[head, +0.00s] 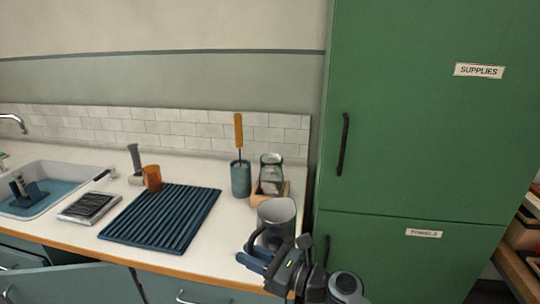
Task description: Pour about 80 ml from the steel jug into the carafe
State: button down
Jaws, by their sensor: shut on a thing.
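The steel jug (281,212) is grey, with its wide open mouth facing up. It is near the right end of the counter, close to the front edge. My gripper (262,255) is at the handle side of the jug, low and to the left, and is shut on it. The jug looks about upright. I cannot tell whether its base touches the counter. A clear glass vessel (271,161), which looks like the carafe, stands behind the jug in a small wooden tray (286,189). The liquid level in either is not clear.
A teal holder (240,180) with an orange-handled brush (239,131) stands left of the glass. A dark ribbed mat (162,216), an orange cup (152,178) and a sink (50,177) lie further left. A tall green cabinet (415,130) bounds the right side.

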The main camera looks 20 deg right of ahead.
aim_at(271, 176)
jog(key=i, duration=1)
